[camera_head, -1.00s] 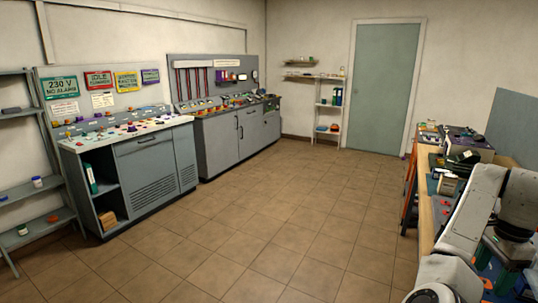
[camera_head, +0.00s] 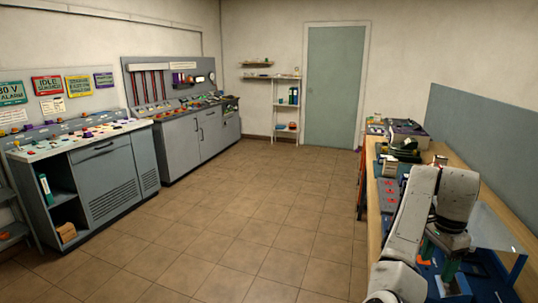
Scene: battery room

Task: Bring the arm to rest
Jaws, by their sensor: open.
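My arm (camera_head: 408,225), white and jointed, reaches up at the right of the view and bends down over the workbench (camera_head: 374,222). My gripper (camera_head: 438,262) hangs below the dark wrist and points down, with two green fingers set apart. It is open, and I see nothing held between the fingers. It is over the blue part of the bench top; how high above it I cannot tell. Part of the bench is hidden behind the arm.
Dark boxes and equipment (camera_head: 405,130) stand at the bench's far end. A clear slanted panel (camera_head: 492,228) is right of my gripper. Control cabinets (camera_head: 105,182) line the left wall. A grey-green door (camera_head: 334,90) is at the back. The tiled floor (camera_head: 250,210) between is clear.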

